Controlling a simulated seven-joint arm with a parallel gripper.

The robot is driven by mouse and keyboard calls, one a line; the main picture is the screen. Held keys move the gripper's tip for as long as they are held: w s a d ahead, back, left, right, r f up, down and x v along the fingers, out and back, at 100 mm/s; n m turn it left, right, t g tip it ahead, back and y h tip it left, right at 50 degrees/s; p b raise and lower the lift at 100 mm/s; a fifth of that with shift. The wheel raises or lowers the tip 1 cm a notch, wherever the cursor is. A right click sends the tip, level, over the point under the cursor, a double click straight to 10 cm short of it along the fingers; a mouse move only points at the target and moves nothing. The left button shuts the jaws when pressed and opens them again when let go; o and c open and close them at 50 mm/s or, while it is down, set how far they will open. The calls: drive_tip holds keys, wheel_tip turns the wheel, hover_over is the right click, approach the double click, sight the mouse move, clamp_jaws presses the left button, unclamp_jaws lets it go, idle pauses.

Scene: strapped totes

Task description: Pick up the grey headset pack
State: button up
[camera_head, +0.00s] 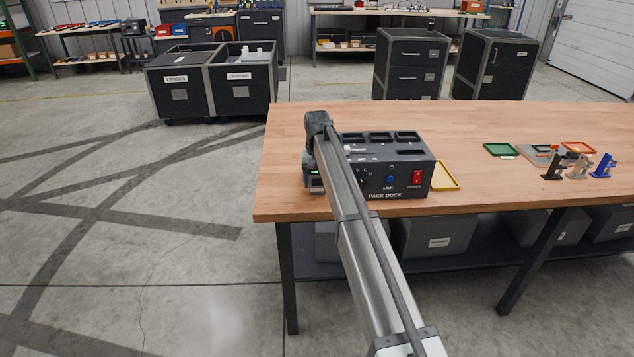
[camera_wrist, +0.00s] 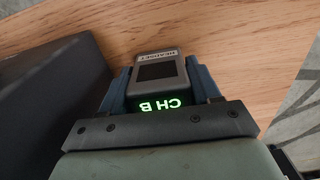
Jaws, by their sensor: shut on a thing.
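The grey headset pack (camera_wrist: 158,62) shows in the wrist view with a dark square window, a label partly reading "HEADSET" and a green lit "CH B" display. My gripper (camera_wrist: 160,86) has its two blue fingers closed on the sides of the pack. In the head view my arm reaches to the left end of the dark pack dock (camera_head: 400,173). A small green glow shows beside the dock there, and my arm hides most of the gripper and pack. Wood tabletop shows beyond the pack in the wrist view; I cannot tell whether the pack touches it.
The dock stands on the wooden table (camera_head: 480,125) near its left end. A yellow tray (camera_head: 444,177) lies right of it. Farther right are a green tray (camera_head: 500,150), a red tray (camera_head: 578,147) and small blue and black stands. Strapped totes (camera_head: 212,80) stand on the floor behind.

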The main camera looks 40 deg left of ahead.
sight(317, 173)
wheel_tip(317, 173, up, 9)
drive_tip(key=shift+f, duration=0.2)
drive_tip(key=shift+s+d+r, duration=0.1)
drive_tip(key=shift+r, duration=0.2)
drive_tip(key=s+d+f+n, duration=0.1)
drive_tip(key=s+d+f, duration=0.1)
drive_tip(key=d, duration=0.6)
drive_tip(key=s+d+f, duration=0.2)
drive_tip(key=s+d, duration=0.1)
drive_tip(key=d, duration=0.5)
drive_tip(key=w+d+r+m, duration=0.2)
drive_tip(key=w+d, duration=1.2)
drive_tip(key=d, duration=0.1)
drive_tip(key=w+d+r+m, duration=0.2)
drive_tip(key=w+d, duration=1.2)
drive_tip(key=d, duration=0.2)
drive_tip(key=shift+w+a+r+n, duration=0.65)
drive_tip(key=shift+a+r, duration=0.85)
drive_tip(key=shift+a, duration=3.7)
drive_tip(key=shift+w+a+r+n, duration=0.65)
drive_tip(key=shift+a+r, duration=0.9)
drive_tip(key=shift+a, duration=3.6)
drive_tip(key=shift+w+a+r+n, duration=0.4)
drive_tip(key=shift+w+a+r, duration=0.8)
drive_tip(key=shift+a, duration=4)
